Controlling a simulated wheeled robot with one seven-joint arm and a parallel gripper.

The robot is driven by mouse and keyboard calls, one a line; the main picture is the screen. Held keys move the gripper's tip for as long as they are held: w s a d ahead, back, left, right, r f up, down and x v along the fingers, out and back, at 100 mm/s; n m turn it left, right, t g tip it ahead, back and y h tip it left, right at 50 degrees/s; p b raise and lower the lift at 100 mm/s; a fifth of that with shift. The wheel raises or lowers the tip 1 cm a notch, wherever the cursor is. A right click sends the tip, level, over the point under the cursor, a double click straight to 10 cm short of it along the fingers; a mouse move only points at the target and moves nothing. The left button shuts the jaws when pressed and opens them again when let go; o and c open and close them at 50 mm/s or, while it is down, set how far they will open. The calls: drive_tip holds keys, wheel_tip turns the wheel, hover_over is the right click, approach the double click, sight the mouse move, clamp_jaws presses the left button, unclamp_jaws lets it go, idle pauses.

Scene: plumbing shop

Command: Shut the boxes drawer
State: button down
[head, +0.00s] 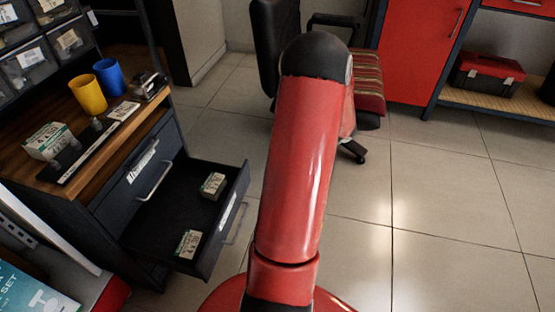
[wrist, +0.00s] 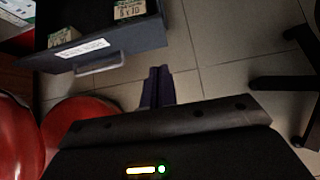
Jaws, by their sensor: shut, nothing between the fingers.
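The boxes drawer (head: 210,250) stands pulled well out of the dark cabinet at the left in the head view. Two small labelled boxes lie in it, one farther back (head: 213,186) and one nearer (head: 188,243). In the wrist view the drawer front (wrist: 140,38) is at the upper left, with its white label and bar handle (wrist: 98,66). My gripper (wrist: 157,72) is shut and empty. Its fingertips appear just below and right of the handle in the wrist view, apparently apart from the drawer. The head view does not show my gripper.
An office chair (head: 275,45) stands behind my arm. The tiled floor at right is clear.

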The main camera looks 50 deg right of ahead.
sight(247, 167)
drive_tip(key=shift+w+a+r+p+x, duration=0.15)
drive_tip(key=shift+w+r+x, duration=0.2)
drive_tip(key=shift+x, duration=1.6)
drive_tip(key=shift+w+a+r+p+x, duration=0.15)
drive_tip(key=shift+w+r+x, duration=0.15)
drive_tip(key=shift+x, duration=1.7)
drive_tip(key=shift+w+a+r+x, duration=0.25)
drive_tip(key=shift+r+x, duration=0.15)
drive_tip(key=shift+x, duration=1.55)
drive_tip(key=w+a+b, duration=0.1)
drive_tip(key=w+a, duration=0.3)
drive_tip(key=w, duration=0.5)
drive_tip(key=w+a+b, duration=0.1)
drive_tip(key=w+a, duration=0.3)
drive_tip(key=w, duration=0.6)
drive_tip(key=shift+w, duration=0.3)
